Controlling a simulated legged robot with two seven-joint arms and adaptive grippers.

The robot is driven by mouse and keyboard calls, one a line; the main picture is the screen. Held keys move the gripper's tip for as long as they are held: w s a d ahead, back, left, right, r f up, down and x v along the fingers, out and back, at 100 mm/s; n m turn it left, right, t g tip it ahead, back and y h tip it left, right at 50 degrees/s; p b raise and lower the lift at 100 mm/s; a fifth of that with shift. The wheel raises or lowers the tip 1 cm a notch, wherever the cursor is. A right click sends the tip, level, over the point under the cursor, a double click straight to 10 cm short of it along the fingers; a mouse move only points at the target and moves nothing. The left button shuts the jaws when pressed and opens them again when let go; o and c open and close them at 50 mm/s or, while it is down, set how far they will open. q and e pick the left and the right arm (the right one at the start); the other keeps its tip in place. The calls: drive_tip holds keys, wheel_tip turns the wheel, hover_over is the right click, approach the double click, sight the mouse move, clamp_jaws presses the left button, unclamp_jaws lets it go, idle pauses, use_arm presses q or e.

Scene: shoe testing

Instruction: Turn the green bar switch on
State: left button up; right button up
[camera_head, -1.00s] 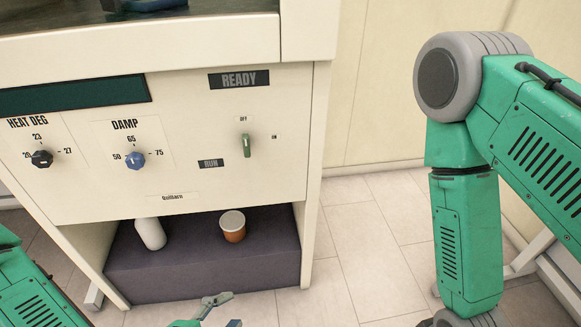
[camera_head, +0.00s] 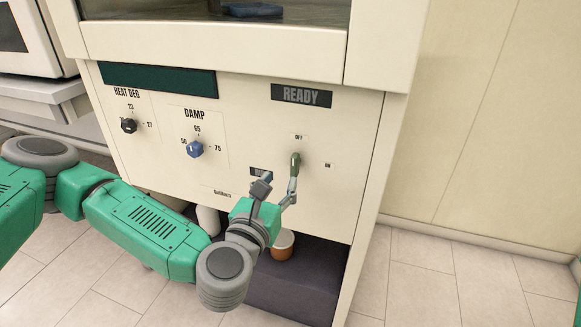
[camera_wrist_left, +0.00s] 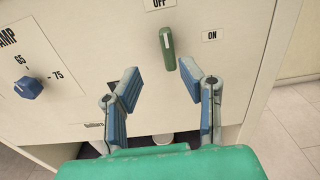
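The green bar switch (camera_head: 295,163) is on the cream machine's front panel, standing close to upright with its top toward the OFF label (camera_head: 298,137). The ON label (camera_head: 327,165) is to its right. In the left wrist view the switch (camera_wrist_left: 167,49) shows just beyond the fingertips. My left gripper (camera_head: 276,188) is open in front of the panel, a little below the switch. In the left wrist view its two blue-grey fingers (camera_wrist_left: 160,80) are spread apart with nothing between them. I cannot tell whether a fingertip touches the switch. My right gripper is not in view.
The blue DAMP knob (camera_head: 195,149) and black HEAT DEG knob (camera_head: 129,125) are to the left. A READY sign (camera_head: 301,95) is above. A brown cup (camera_head: 283,244) and white bottle (camera_head: 208,220) stand on the lower shelf. Floor at the right is clear.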

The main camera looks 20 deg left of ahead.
sight(296, 167)
use_arm(q)
drive_tip(key=w+d, duration=0.1)
drive_tip(key=w, duration=0.2)
drive_tip(key=w+d, duration=0.1)
drive_tip(key=w, duration=0.1)
drive_tip(key=shift+d+r+b, duration=0.2)
drive_tip(key=shift+d+b, duration=0.15)
drive_tip(key=shift+w+a+f, duration=0.15)
drive_tip(key=shift+w+a, duration=0.9)
drive_tip(key=shift+a, duration=0.05)
drive_tip(key=shift+d, duration=0.7)
clamp_jaws()
drive_tip(key=shift+a, duration=0.4)
drive_tip(key=shift+d, duration=0.1)
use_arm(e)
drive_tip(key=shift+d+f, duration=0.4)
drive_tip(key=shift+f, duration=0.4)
